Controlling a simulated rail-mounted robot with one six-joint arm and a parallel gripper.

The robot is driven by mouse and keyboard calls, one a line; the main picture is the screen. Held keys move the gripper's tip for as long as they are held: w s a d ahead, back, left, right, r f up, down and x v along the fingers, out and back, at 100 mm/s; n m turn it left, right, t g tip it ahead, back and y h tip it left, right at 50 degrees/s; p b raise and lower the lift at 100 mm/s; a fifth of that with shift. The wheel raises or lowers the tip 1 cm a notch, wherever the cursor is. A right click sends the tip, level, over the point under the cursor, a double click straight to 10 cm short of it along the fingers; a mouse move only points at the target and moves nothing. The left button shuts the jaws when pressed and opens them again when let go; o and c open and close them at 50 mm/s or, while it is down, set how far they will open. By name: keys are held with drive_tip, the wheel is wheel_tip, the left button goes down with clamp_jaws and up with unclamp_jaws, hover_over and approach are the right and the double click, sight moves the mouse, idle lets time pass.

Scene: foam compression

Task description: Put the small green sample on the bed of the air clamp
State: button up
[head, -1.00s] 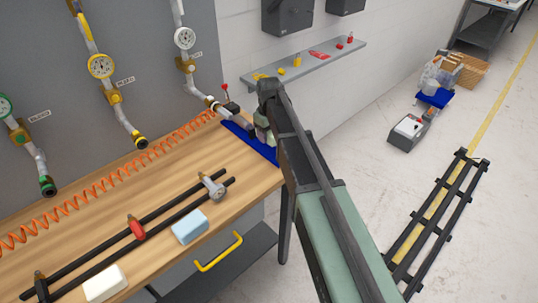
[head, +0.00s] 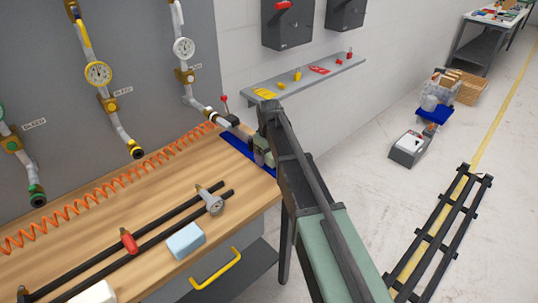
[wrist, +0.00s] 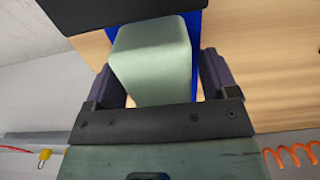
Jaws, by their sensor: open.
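The small green sample (wrist: 150,60) is a pale green block with rounded edges. In the wrist view it stands between the two dark jaws of my gripper (wrist: 160,85), which is open, with a narrow gap beside the sample. Blue surface (wrist: 195,45) shows behind and beside the sample, and a dark plate (wrist: 110,10) crosses the top of that view. In the head view my gripper (head: 264,150) is at the back right of the bench, over a blue mat (head: 238,150) by a grey clamp-like device (head: 242,128). My arm hides part of this spot, and the contact under the sample is hidden.
The wooden bench (head: 120,215) carries two black rails with a red clamp (head: 128,241), a gauge fitting (head: 212,200) and a light blue block (head: 186,240). An orange coiled hose (head: 100,195) runs along the back. A wall shelf (head: 310,77) is beyond my gripper.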

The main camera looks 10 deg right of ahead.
wheel_tip(320, 180, up, 13)
drive_tip(key=p, duration=1.3)
drive_tip(key=s+m, duration=0.6)
drive_tip(key=s, duration=2)
drive_tip(key=shift+f+b, duration=0.35)
